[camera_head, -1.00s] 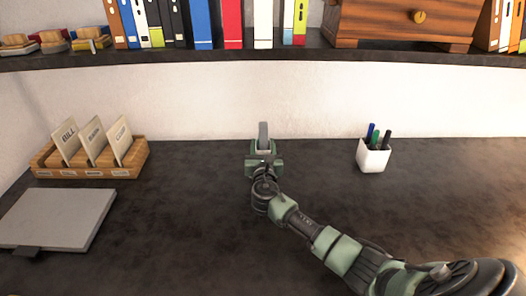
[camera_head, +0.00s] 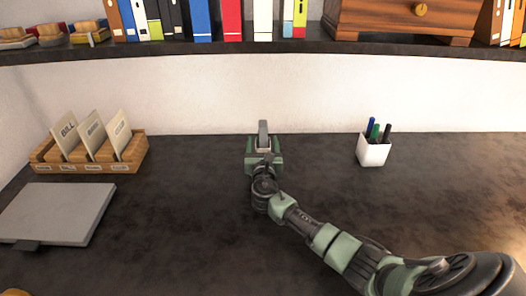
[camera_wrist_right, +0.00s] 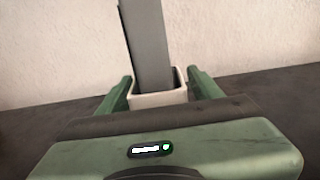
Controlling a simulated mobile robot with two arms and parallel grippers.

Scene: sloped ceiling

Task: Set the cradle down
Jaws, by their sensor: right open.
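The cradle is a small white square holder (camera_wrist_right: 160,97) with a tall grey upright slab (camera_wrist_right: 147,45) rising from it. In the head view the grey slab (camera_head: 263,132) stands near the back of the dark desk, before the wall. My right gripper (camera_head: 264,152) is around it; in the right wrist view the green fingers (camera_wrist_right: 158,88) are open, one on each side of the white holder. The cradle's base is hidden by my gripper, so I cannot see its contact with the desk. My left gripper is not in view.
A white pen cup (camera_head: 373,153) stands to the right. A wooden card tray (camera_head: 122,164) and a flat grey slab (camera_head: 55,213) lie at left. A dark shelf (camera_head: 200,47) with binders runs above. The desk around my gripper is clear.

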